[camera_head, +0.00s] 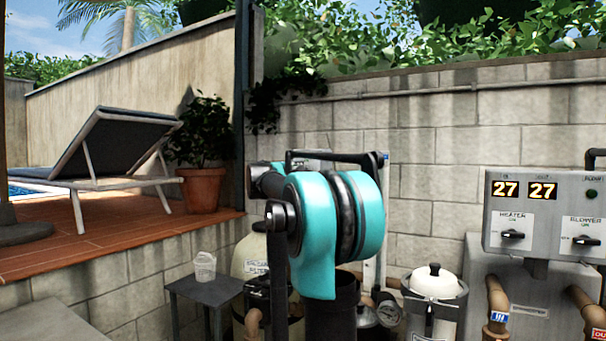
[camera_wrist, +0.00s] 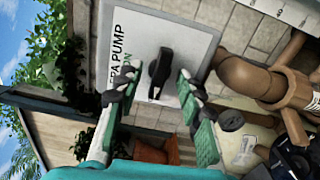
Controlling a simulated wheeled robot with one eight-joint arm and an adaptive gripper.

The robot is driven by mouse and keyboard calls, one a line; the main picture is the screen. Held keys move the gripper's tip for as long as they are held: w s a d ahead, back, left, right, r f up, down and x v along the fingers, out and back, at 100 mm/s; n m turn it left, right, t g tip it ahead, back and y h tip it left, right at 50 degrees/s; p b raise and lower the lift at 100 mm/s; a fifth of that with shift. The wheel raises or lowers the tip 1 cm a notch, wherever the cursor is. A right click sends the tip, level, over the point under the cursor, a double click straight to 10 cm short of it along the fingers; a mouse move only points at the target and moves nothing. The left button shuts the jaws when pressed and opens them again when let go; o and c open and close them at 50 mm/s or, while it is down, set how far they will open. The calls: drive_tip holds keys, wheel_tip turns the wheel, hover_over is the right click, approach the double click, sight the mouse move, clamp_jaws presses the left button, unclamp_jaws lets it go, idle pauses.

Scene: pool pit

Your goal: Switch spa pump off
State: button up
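The spa pump switch plate (camera_wrist: 185,45) is a pale panel with "SPA PUMP" and a green "ON" on it, seen sideways in the wrist view. Its black knob (camera_wrist: 160,72) lies roughly along the lines of text, with a small pale mark near its lower end. My gripper (camera_wrist: 150,88) is open, and its green-padded fingers appear on either side of the knob. I cannot tell whether they touch it. In the head view my teal arm hides the gripper and the knob.
A grey control box (camera_head: 540,215) with "27 27" displays and heater and blower knobs stands at right. Brown pipes (camera_wrist: 245,78) run close to the plate. A white-lidded canister (camera_head: 433,290), a small table (camera_head: 205,290) and a block wall (camera_head: 440,130) surround the arm.

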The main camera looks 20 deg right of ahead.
drive_tip(key=shift+s+a, duration=0.1)
drive_tip(key=v, duration=0.6)
drive_tip(key=shift+s+a, duration=0.25)
drive_tip(key=shift+a, duration=0.05)
drive_tip(key=shift+o, duration=0.4)
drive_tip(key=shift+f, duration=0.1)
idle(0.9)
